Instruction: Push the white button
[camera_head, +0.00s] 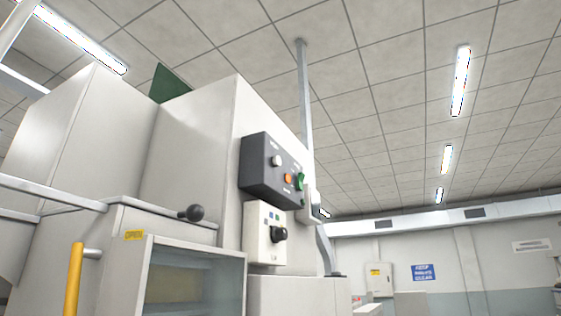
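The white button (277,160) is a small round knob on the dark grey control box (256,177). The box is fixed to the side of a large pale machine (190,150), near the middle of the head view. An orange button (288,178) and a green button (300,181) sit to the right of the white one on the same box. Neither of my grippers shows in the head view.
Below the control box is a white switch box (263,246) with a black rotary knob (279,234). A black ball handle (190,213) and a yellow vertical handle (74,280) stand at the lower left. A grey pole (305,90) rises to the ceiling.

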